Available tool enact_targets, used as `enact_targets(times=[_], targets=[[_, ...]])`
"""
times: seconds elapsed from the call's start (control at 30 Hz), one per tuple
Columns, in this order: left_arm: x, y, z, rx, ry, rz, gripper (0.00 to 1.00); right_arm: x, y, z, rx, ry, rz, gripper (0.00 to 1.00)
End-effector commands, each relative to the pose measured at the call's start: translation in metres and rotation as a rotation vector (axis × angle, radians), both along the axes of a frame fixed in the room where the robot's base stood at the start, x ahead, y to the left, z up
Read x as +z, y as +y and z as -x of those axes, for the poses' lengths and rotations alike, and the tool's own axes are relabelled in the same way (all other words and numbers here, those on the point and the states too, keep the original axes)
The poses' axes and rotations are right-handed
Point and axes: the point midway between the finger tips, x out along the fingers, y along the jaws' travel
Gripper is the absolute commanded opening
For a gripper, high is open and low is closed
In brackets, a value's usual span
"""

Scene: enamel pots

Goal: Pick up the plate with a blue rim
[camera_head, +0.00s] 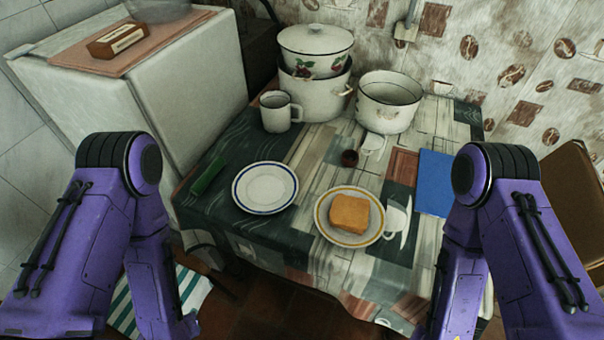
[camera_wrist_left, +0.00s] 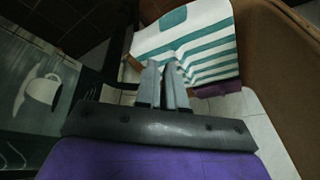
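The plate with a blue rim (camera_head: 265,187) lies flat and empty on the table near its front left, in the head view. A second plate with a yellow rim (camera_head: 323,231) sits to its right and holds a piece of bread or cake (camera_head: 349,213). My left gripper (camera_wrist_left: 165,75) shows in the left wrist view with its two fingers together and nothing between them. It is apart from the plate, which does not show in that view. Both arms show in the head view, but their grippers are out of that frame. My right gripper is not seen.
Behind the plate stand a mug (camera_head: 280,112), stacked pots (camera_head: 315,75) and an open pot (camera_head: 388,102). A dark green object (camera_head: 208,177) lies left of the plate. A blue board (camera_head: 435,183) lies at right. A striped cloth (camera_wrist_left: 190,45) is below the table.

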Motion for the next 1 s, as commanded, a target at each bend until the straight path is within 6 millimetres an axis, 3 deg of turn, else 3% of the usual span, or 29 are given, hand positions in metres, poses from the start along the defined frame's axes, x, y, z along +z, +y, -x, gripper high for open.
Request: enact_targets(times=[0.07, 0.13, 0.23, 0.33, 0.43, 0.6, 1.0], targets=[[0.004, -0.002, -0.041, -0.227, -0.066, -0.01, 0.09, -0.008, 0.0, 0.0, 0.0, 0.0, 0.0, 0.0], [0.02, -0.008, -0.092, -0.569, -0.167, -0.066, 0.09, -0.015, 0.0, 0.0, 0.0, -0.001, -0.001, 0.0], [0.061, -0.02, -0.158, -1.128, -0.351, -0.267, 0.09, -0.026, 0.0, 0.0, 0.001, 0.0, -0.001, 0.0], [0.107, -0.031, -0.194, -1.609, -0.528, -0.562, 0.09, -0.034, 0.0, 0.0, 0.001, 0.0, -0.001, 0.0], [0.142, -0.038, -0.206, -1.948, -0.661, -0.864, 0.09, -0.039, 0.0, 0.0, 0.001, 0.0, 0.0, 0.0], [0.169, -0.043, -0.208, -2.201, -0.769, -1.16, 0.09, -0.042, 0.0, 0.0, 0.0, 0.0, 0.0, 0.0], [0.145, -0.08, -0.246, -2.224, -0.776, -1.183, 0.09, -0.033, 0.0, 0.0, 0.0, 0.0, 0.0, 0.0]])
